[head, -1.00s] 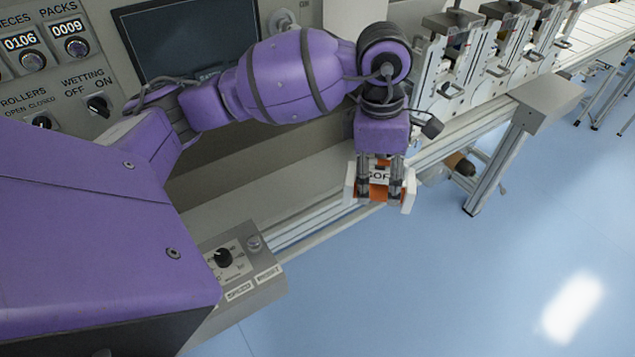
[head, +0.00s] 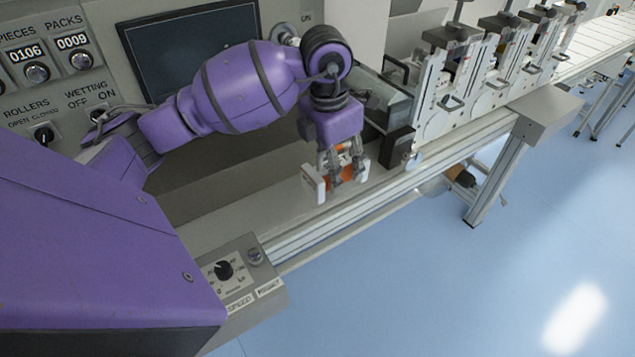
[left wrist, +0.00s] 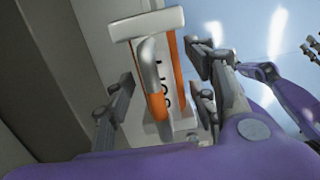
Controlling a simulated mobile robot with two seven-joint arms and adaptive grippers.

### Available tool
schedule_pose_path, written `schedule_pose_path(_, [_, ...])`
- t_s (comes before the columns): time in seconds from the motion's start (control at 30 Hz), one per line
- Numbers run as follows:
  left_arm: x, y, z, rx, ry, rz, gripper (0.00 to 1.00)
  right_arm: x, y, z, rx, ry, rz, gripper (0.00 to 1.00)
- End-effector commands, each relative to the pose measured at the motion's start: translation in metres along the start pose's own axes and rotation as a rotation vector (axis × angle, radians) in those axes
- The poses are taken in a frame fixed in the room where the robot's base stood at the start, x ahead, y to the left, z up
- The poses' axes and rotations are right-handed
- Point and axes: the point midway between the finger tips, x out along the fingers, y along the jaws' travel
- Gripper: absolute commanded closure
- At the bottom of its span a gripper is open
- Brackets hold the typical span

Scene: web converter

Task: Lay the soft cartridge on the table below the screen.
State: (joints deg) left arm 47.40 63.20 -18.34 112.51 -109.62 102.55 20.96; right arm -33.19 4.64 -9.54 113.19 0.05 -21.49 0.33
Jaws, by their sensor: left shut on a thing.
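The soft cartridge (head: 314,184) is a white and orange piece with dark lettering on its side; it also shows in the left wrist view (left wrist: 147,25). My left gripper (head: 343,172) is shut on it, with its fingers on either side in the left wrist view (left wrist: 160,95). The cartridge is over the front part of the grey table (head: 235,208), right of and below the dark screen (head: 190,50). I cannot tell whether it touches the table. My right gripper is not in the head view; purple parts at the right of the left wrist view do not show its jaws clearly.
A control box (head: 238,275) with a knob stands at the table's near left end. A dark block (head: 398,147) and a clear-covered unit (head: 385,100) stand to the right, before the feeder row (head: 460,85). The table between is clear. Blue floor (head: 450,290) lies in front.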

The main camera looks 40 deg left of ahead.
Motion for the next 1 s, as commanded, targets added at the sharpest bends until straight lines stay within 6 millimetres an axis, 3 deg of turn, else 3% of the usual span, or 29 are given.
schedule_pose_path(0.2, [0.028,0.020,-0.015,-0.001,0.000,-0.003,0.92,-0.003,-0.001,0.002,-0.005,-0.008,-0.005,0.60])
schedule_pose_path(0.47, [0.043,0.031,-0.023,0.000,0.001,-0.003,0.92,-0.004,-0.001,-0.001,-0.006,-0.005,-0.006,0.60])
schedule_pose_path(0.63, [0.069,0.030,-0.026,0.001,0.001,-0.004,0.92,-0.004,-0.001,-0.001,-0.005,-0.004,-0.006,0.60])
schedule_pose_path(1.0, [0.075,0.031,-0.026,0.002,0.000,-0.001,0.92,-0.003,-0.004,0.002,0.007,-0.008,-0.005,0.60])
